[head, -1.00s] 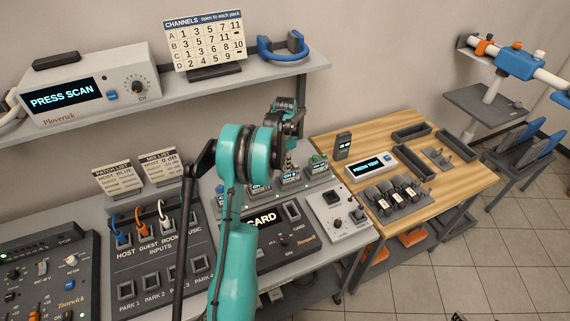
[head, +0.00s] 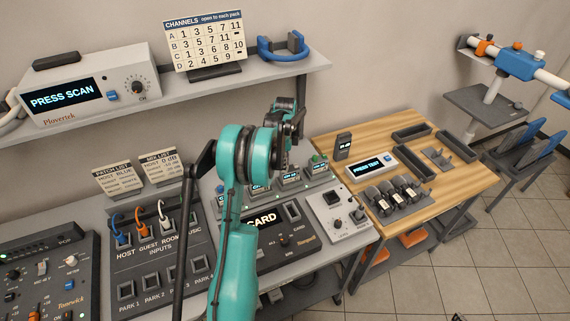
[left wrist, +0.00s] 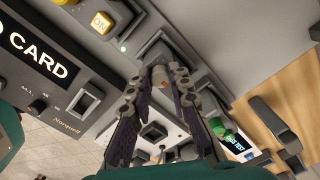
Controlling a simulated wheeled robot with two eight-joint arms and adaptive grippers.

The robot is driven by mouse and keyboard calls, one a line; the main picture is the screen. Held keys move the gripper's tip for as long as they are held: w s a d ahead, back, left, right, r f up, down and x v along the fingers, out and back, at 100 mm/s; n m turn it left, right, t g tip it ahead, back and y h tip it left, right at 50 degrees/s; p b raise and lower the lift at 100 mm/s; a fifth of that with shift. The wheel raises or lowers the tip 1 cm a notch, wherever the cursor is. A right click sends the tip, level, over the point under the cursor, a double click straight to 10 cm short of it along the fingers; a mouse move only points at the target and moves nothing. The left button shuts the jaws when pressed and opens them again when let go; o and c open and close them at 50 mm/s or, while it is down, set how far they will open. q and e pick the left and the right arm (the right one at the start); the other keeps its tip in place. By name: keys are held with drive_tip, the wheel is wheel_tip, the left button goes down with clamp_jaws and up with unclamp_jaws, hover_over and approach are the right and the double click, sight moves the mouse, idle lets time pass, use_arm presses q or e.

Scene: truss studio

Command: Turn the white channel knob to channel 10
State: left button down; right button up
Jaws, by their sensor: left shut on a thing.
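My left gripper (head: 284,160) points down at the row of small channel units at the back of the grey bench. In the left wrist view its two fingers (left wrist: 160,80) close in on the small white channel knob (left wrist: 159,75), which is largely covered by them. The gripper is shut on it. In the head view the gripper hides the knob. The middle unit's small CH display (head: 289,178) shows below the gripper, but its number is too small to read. A green knob (left wrist: 222,132) sits on the unit to the right. My right gripper is not in view.
A channel chart (head: 205,42) and a scanner reading PRESS SCAN (head: 62,96) stand on the shelf above. A panel reading CARD (head: 262,219) lies in front of the units. A wooden table (head: 440,205) with a PRESS TEST box (head: 368,167) stands right.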

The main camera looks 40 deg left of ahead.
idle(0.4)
use_arm(q)
drive_tip(key=c, duration=1.7)
unclamp_jaws()
wheel_tip(320, 180, up, 12)
